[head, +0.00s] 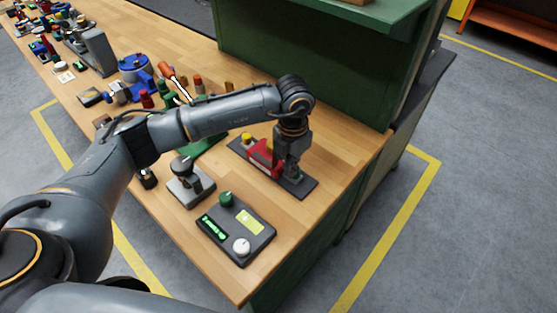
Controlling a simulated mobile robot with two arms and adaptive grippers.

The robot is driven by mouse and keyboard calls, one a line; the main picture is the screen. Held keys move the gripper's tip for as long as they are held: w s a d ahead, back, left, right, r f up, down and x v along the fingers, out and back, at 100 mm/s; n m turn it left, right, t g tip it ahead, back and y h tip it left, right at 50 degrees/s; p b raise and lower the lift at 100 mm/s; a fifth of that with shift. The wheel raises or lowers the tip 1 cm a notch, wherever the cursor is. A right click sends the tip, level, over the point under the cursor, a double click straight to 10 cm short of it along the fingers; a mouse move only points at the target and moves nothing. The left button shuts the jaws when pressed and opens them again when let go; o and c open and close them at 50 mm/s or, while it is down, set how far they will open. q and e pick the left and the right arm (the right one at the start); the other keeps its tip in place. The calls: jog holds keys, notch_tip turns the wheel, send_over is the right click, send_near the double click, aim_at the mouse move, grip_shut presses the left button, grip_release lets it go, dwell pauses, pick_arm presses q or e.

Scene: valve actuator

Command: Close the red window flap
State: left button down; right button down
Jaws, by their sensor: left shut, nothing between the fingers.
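A red device (262,157) sits on a dark base plate (303,188) near the right end of the workbench. It is the red part that shows near my gripper; a separate window flap cannot be made out at this size. A yellow knob (247,138) stands at its left end. My left gripper (291,173) points down at the right end of the red device, over the dark plate. It is shut and empty, and covers part of the device. Whether it touches the red part cannot be told. My right gripper is not in view.
A dark panel (262,236) with green and white knobs lies at the bench's front corner. A grey lever unit (191,187) stands left of it. A green cabinet wall (300,70) rises behind. Several tools and a blue device (135,68) crowd the left.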

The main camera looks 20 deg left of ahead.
pick_arm(q)
jog(key=shift+w+a+b, duration=0.5)
jog(key=shift+w+a, duration=0.05)
jog(key=shift+a, duration=0.95)
jog(key=shift+w+a+b, duration=0.5)
jog(key=shift+w+a, duration=0.05)
jog(key=shift+a, duration=1)
jog(key=shift+w+a+b, duration=0.5)
jog(key=shift+w+a, duration=0.05)
jog(key=shift+a, duration=1.1)
jog(key=shift+r, duration=0.1)
notch_tip(320, 180, up, 7)
jog(key=p, duration=0.4)
jog(key=shift+a, duration=0.1)
